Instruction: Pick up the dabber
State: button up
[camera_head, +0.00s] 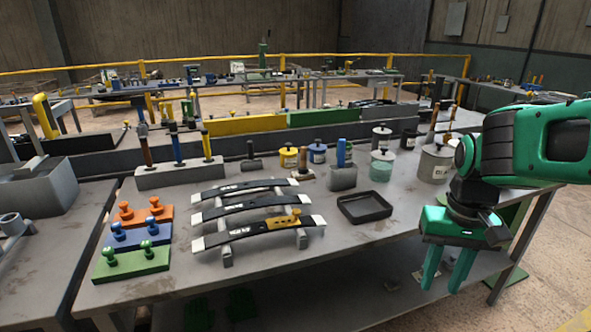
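I cannot tell for certain which tool is the dabber. One candidate is a blue-handled tool (341,152) standing upright in a grey block (342,178) near the middle of the workbench. Another is a small tool with a wooden lower part and dark upper part (301,168) just left of it. A dark knobbed tool (251,163) stands farther left. My gripper (441,287) hangs at the right, in front of the bench's right edge, fingers pointing down. Its two green fingers are apart with nothing between them. It is well away from these tools.
The workbench (365,240) holds a shallow black tray (364,207), several jars and cans including a large grey can (435,163), leaf springs (257,208) on supports, coloured knobbed blocks (132,262) and a tool rack (180,175). Bare bench lies around the tray.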

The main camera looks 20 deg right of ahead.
aim_at(303, 169)
jog(key=u, duration=0.1)
jog(key=i, duration=1)
jog(key=z, duration=0.1)
